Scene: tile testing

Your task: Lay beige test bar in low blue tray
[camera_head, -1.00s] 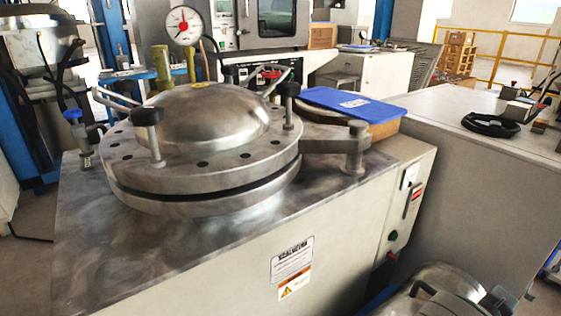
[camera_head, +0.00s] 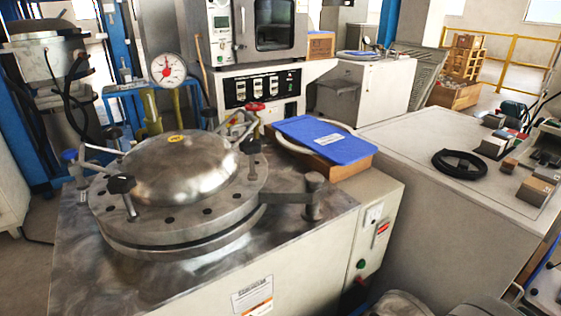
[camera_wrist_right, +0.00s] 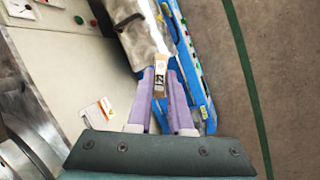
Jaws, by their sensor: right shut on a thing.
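My right gripper (camera_wrist_right: 161,84) shows in the right wrist view with its two pale purple fingers shut on a small beige bar (camera_wrist_right: 160,88) that bears a dark printed mark. The rest of the bar is hidden between the fingers. No low blue tray can be made out for certain. A flat blue piece with a white label (camera_head: 320,139) lies on a brown box on the steel-topped machine in the head view. My left gripper is not in view.
A domed steel vessel (camera_head: 180,172) with clamps fills the left of the machine top. A grey bench (camera_head: 400,145) on the right holds a coiled black cable (camera_head: 460,164) and small blocks (camera_head: 535,193). A blue frame (camera_wrist_right: 196,75) stands beyond my gripper in the wrist view.

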